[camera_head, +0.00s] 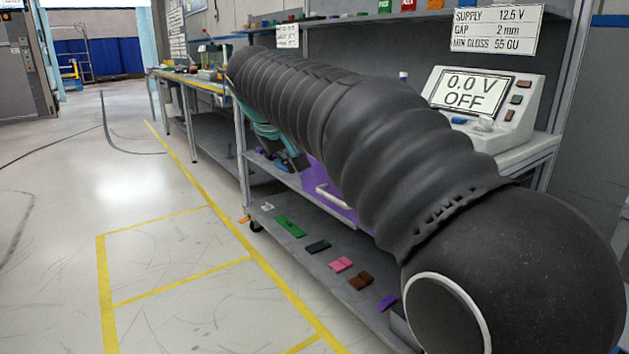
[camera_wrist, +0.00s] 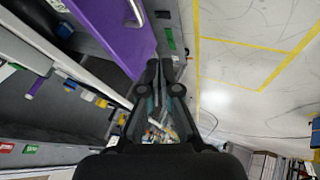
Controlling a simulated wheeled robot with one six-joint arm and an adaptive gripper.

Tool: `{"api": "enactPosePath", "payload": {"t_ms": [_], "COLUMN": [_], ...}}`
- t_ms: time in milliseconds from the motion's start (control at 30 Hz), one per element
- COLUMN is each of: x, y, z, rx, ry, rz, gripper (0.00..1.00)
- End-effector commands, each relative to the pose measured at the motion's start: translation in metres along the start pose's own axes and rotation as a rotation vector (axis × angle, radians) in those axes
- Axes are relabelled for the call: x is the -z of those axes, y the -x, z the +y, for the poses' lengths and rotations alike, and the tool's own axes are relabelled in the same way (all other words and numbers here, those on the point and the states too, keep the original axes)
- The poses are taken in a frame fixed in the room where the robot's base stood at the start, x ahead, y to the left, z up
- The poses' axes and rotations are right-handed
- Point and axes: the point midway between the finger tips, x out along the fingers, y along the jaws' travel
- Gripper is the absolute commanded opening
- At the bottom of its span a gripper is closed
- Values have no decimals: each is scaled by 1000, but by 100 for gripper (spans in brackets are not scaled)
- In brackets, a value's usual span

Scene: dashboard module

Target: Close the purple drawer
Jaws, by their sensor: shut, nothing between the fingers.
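The purple drawer (camera_head: 343,207) sits under the bench top, with a white bar handle (camera_head: 333,197) on its front. My dark arm hides much of it in the head view. In the wrist view the purple drawer (camera_wrist: 112,28) fills the upper left, with its handle (camera_wrist: 134,12) at the top edge. A grey strip behind its front suggests that it stands open, but how far I cannot tell. My gripper (camera_wrist: 160,66) is shut and empty, its fingertips just beside the near end of the purple front. Contact is unclear. My gripper (camera_head: 294,164) also shows left of the drawer in the head view.
A lower shelf (camera_head: 318,268) holds several small coloured pieces. A power supply (camera_head: 478,105) reading 0.0 V OFF stands on the bench at right. The bench runs away to the far left. The floor left of the yellow line is clear.

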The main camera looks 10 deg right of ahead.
Motion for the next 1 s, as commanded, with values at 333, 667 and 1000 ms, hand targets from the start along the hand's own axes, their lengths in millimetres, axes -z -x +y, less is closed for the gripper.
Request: {"api": "enactPosePath", "payload": {"t_ms": [333,667,1000], "x": [-1,-1,0], "y": [-40,-101,-118], "z": [-1,-1,32], "rx": [2,3,2], "ry": [14,13,12], "rz": [-4,-5,0], "gripper": [0,0,0]}}
